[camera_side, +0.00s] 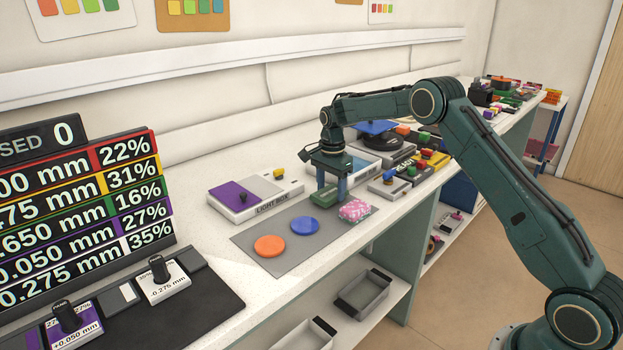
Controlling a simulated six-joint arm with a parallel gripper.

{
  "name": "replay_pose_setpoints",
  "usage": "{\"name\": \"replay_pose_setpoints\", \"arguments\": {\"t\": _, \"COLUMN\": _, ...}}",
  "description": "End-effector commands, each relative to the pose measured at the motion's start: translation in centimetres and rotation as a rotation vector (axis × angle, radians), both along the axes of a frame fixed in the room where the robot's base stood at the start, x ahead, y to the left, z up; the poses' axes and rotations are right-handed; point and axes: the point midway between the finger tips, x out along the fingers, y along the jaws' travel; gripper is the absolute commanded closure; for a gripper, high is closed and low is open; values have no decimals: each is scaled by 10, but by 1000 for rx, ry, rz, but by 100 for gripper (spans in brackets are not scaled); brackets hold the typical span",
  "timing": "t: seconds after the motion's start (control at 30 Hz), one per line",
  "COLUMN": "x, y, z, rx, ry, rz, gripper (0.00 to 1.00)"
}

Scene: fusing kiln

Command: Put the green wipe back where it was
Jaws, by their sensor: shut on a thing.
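The green wipe (323,198) is a small dark green folded piece at the back right of the grey mat (262,265). My gripper (331,190) points down over it, with its two blue fingers on either side, shut on the wipe. The fingers hide part of it. I cannot tell whether the wipe touches the mat or is held just above it. A pink patterned wipe (355,210) lies right beside it, to the right. A blue disc (305,226) and an orange disc (270,246) lie on the mat to the left and nearer.
A light box (277,186) with a purple panel stands behind the mat. Small boxes with coloured knobs (390,184) crowd the bench to the right. A display board (80,205) and black control panel (205,300) stand at left.

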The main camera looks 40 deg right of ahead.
Motion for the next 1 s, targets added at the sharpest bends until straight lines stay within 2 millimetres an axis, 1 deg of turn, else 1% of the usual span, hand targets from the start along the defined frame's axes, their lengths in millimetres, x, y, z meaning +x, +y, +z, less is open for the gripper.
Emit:
{"name": "replay_pose_setpoints", "arguments": {"t": 0.03, "x": 0, "y": 0, "z": -5, "rx": 0, "ry": 1, "rz": 0, "gripper": 62}}
{"name": "replay_pose_setpoints", "arguments": {"t": 0.13, "x": 0, "y": 0, "z": -9, "rx": 0, "ry": 0, "rz": 0, "gripper": 62}}
{"name": "replay_pose_setpoints", "arguments": {"t": 0.57, "x": 0, "y": 0, "z": -13, "rx": 0, "ry": 0, "rz": 0, "gripper": 62}}
{"name": "replay_pose_setpoints", "arguments": {"t": 0.6, "x": 0, "y": 0, "z": -13, "rx": 0, "ry": 0, "rz": 0, "gripper": 34}}
{"name": "replay_pose_setpoints", "arguments": {"t": 0.67, "x": 0, "y": 0, "z": -13, "rx": 0, "ry": 0, "rz": 0, "gripper": 22}}
{"name": "replay_pose_setpoints", "arguments": {"t": 0.7, "x": 0, "y": 0, "z": -12, "rx": 0, "ry": 0, "rz": 0, "gripper": 20}}
{"name": "replay_pose_setpoints", "arguments": {"t": 1.0, "x": 0, "y": 0, "z": -11, "rx": 0, "ry": -1, "rz": 0, "gripper": 20}}
